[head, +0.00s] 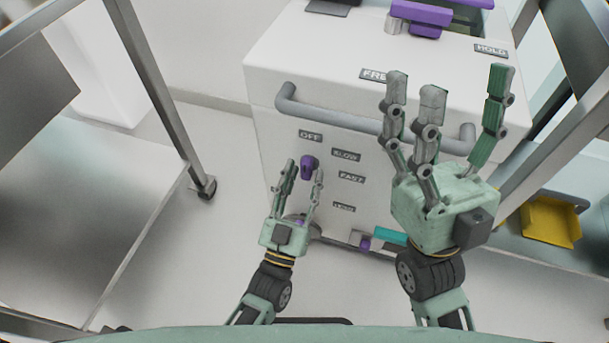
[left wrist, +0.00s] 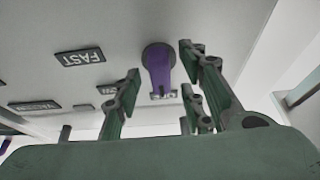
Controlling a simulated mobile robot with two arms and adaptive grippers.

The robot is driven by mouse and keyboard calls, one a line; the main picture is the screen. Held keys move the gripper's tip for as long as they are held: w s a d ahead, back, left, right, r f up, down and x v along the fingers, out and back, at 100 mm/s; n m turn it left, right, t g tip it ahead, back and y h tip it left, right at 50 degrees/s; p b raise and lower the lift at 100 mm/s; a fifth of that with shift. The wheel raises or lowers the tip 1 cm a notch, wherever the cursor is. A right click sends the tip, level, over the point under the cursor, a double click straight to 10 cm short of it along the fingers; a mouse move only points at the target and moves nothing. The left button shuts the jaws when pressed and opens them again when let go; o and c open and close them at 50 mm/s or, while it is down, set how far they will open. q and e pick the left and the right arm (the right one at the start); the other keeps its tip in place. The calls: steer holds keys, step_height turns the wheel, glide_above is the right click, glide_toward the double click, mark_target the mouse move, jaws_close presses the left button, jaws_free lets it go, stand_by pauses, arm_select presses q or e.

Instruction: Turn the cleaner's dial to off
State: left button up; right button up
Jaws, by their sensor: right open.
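The cleaner (head: 335,60) is a white box with a grey bar handle across its front. Its purple dial (head: 307,167) is on the front face, below the OFF label (head: 310,136). In the left wrist view the purple dial (left wrist: 158,68) has a round dark base, and its knob extends toward the inverted OFF label (left wrist: 163,95). My left gripper (head: 304,173) is open, with its fingers on either side of the dial and gaps visible in the wrist view. My right gripper (head: 448,85) is open and empty, in front of the cleaner's right side.
SLOW (head: 346,155) and FAST (head: 351,178) labels sit right of the dial, with a lower label too small to read. The bar handle (head: 340,119) crosses above. A metal cart (head: 80,190) stands left, and a yellow bin (head: 550,221) right. Floor between cart and cleaner is clear.

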arm_select(q)
steer(key=v, duration=1.1)
steer(key=shift+s, duration=0.25)
steer(key=shift+f, duration=0.1)
